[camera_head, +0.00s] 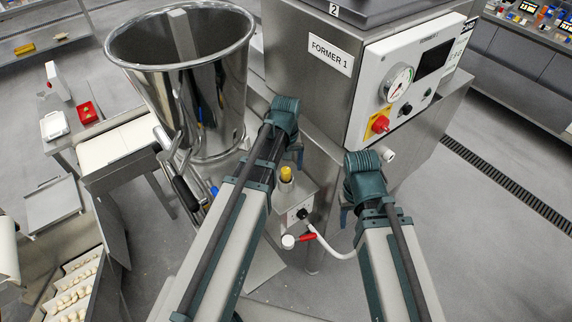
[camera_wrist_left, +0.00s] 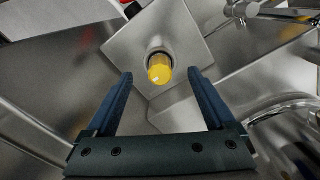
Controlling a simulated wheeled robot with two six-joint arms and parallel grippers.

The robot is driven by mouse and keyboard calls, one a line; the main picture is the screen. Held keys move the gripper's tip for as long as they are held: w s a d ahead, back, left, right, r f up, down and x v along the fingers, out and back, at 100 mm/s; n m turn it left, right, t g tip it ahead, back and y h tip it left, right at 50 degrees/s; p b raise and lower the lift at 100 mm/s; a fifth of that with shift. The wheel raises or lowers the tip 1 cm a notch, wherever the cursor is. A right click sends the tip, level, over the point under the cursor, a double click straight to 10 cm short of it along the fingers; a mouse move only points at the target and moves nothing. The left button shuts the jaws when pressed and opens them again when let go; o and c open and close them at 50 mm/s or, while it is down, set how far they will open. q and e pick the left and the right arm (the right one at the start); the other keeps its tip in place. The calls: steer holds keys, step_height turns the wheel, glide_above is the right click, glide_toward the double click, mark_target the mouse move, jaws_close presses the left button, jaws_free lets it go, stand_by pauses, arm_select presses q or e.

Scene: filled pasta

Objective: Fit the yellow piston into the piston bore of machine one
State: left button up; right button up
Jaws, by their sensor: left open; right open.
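The yellow piston (camera_head: 286,173) stands in a round metal collar on top of a small steel box (camera_head: 297,200) at the foot of the machine labelled FORMER 1 (camera_head: 300,70). In the left wrist view the piston (camera_wrist_left: 159,69) sits in a dark-rimmed round opening of a square steel plate (camera_wrist_left: 185,42); its depth in it is unclear. My left gripper (camera_wrist_left: 161,76) is open, its fingers on either side of the piston without visible contact; in the head view its fingers (camera_head: 298,157) are mostly hidden by its wrist. My right gripper (camera_head: 345,214) is open and empty, right of the box, mostly hidden.
A large steel hopper (camera_head: 175,85) stands left of my left arm. A control panel (camera_head: 405,85) with gauge and red knob is above my right gripper. A red-handled lever (camera_head: 306,237) and white pipe (camera_head: 340,253) are below the box. Open floor lies right.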

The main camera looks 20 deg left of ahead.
arm_select(q)
steer(key=shift+r+p, duration=1.8)
steer(key=shift+r, duration=0.3)
step_height(320, 180, up, 8)
steer(key=p, duration=0.7)
steer(key=shift+f, duration=0.25)
steer(key=s+d+f+m+b, duration=0.4)
steer(key=s+f+b, duration=0.3)
steer(key=f+b, duration=0.3)
steer(key=s+d+f+m+y+b, duration=0.1)
steer(key=s+d+f+m+b, duration=0.3)
steer(key=f+b, duration=0.6)
steer(key=s+d+f, duration=0.1)
steer(key=s+d, duration=0.1)
steer(key=s, duration=0.1)
steer(key=shift+d+b, duration=0.2)
steer(key=shift+b, duration=0.15)
